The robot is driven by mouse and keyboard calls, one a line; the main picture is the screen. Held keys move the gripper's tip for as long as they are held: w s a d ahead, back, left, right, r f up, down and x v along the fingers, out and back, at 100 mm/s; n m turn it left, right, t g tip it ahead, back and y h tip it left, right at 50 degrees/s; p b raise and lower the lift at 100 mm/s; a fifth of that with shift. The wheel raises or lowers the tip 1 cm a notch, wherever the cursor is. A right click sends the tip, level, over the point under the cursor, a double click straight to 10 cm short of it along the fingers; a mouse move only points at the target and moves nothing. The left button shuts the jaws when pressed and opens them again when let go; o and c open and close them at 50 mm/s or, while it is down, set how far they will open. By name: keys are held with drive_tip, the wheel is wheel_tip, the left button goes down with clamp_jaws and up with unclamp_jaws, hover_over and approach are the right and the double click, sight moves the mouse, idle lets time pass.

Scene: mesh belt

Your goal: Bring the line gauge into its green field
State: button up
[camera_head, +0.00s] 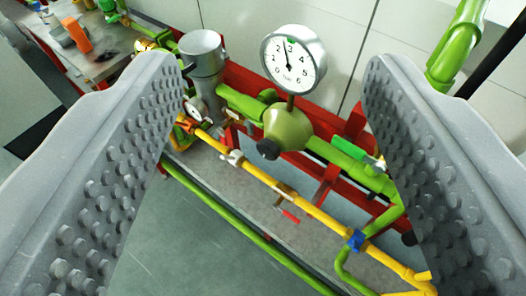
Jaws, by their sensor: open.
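The round line gauge (293,59) stands on a short stem above the green pipe, at upper centre. Its white dial has black numbers, and a small green mark shows near the top. The dark needle points almost straight up; its tip looks at or just left of the green mark, too small to tell surely. Below the gauge is a green valve body (288,130) with a dark round knob (268,149) facing me. My gripper (270,66) is open, its two grey studded fingers wide apart at left and right. Nothing is between them at close range.
A yellow pipe (315,210) runs diagonally below, with a red lever (290,216) and a blue fitting (356,240). A bright green block (358,152) sits on the green pipe. A grey cylinder (204,60) stands left of the gauge. A red frame (240,82) lies behind.

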drive_tip(key=shift+o, duration=1)
drive_tip(key=w+a+f+y, duration=0.2)
drive_tip(key=w+a, duration=0.4)
drive_tip(key=shift+w+f+p, duration=0.35)
drive_tip(key=shift+w+p, duration=0.05)
drive_tip(key=shift+p, duration=0.05)
drive_tip(key=w+a+f+m+t+y+p, duration=0.1)
drive_tip(key=w+a+f+m+p, duration=0.1)
drive_tip(key=w+a+f, duration=0.7)
drive_tip(key=m+g+h+p, duration=0.25)
drive_tip(key=m+h, duration=0.35)
drive_tip(key=h, duration=0.8)
approach(265, 154)
drive_tip(key=shift+t, duration=0.35)
drive_tip(key=x, duration=0.9)
drive_tip(key=shift+d+f, duration=0.2)
